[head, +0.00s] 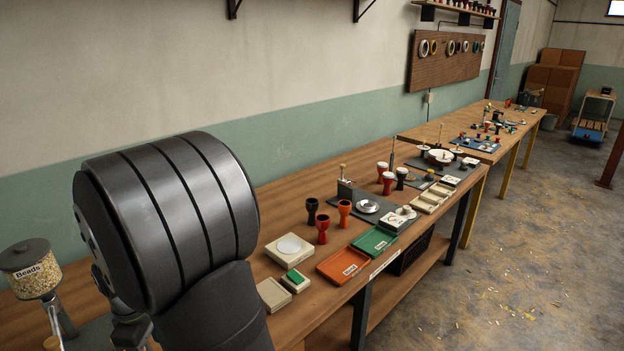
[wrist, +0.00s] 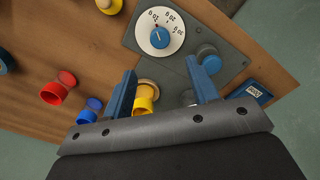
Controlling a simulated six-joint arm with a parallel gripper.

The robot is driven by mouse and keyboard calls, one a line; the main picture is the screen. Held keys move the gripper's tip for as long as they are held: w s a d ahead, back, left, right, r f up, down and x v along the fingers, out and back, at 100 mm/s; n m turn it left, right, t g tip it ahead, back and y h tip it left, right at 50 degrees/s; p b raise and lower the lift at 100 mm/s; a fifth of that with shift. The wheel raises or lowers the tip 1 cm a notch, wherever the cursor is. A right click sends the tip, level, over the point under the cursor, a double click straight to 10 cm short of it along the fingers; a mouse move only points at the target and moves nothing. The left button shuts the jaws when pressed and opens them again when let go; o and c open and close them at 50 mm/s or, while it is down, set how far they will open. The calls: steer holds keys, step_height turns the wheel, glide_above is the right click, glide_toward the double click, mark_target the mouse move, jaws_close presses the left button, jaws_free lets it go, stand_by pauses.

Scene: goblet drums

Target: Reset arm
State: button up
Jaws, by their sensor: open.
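In the wrist view my gripper (wrist: 160,66) is open. Its two blue fingers stand wide apart above a grey panel (wrist: 185,68) on a wooden bench. A white dial with a blue knob (wrist: 160,38) lies on the panel, ahead of the fingertips. A small yellow piece (wrist: 146,92) shows between the fingers, close to the left one; I cannot tell whether it touches. In the head view my dark arm fills the lower left and the gripper is not seen.
In the wrist view a round blue knob (wrist: 209,58) sits beside the right finger, and a red piece (wrist: 54,93) lies left. In the head view goblet drums (head: 322,228), an orange tray (head: 343,265) and a green tray (head: 374,242) stand on the bench. A bead jar (head: 31,270) is far left.

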step_height(320, 180, up, 7)
step_height(320, 180, down, 18)
steer(key=m, duration=0.4)
steer(key=shift+r, duration=0.1)
steer(key=m, duration=0.4)
steer(key=shift+m, duration=0.3)
steer(key=m, duration=0.4)
steer(key=shift+m, duration=2.5)
